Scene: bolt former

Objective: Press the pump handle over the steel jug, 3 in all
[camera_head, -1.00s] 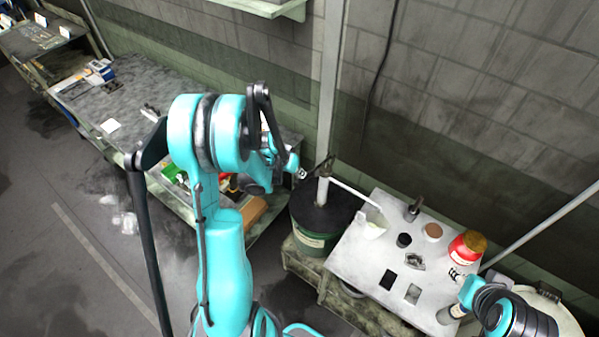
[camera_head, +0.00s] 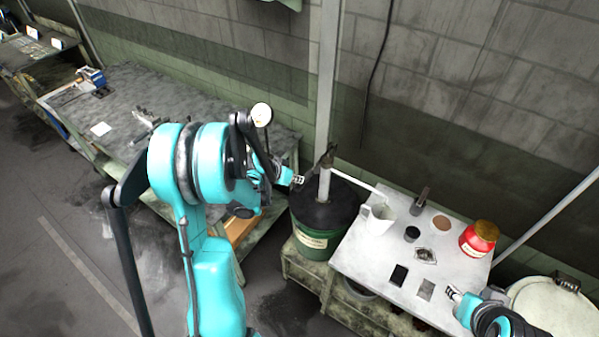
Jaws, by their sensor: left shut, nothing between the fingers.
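The pump (camera_head: 324,183) stands upright on a green drum with a dark lid (camera_head: 312,238). Its dark handle (camera_head: 328,154) is at the top, and a pale spout reaches right from it. The steel jug (camera_head: 376,217) stands on the light table under the spout's end. My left gripper (camera_head: 299,180) is shut and empty, just left of the pump column and below the handle; whether it touches the pump I cannot tell. My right gripper (camera_head: 452,292) is over the table's front right edge, seen small; its fingers look apart.
The light table (camera_head: 360,257) also holds a red jar (camera_head: 479,238), a dark cup (camera_head: 412,233), a brown disc (camera_head: 441,223) and flat dark pieces. A long workbench (camera_head: 110,100) runs left along the wall. A pale drum (camera_head: 548,305) stands at the right.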

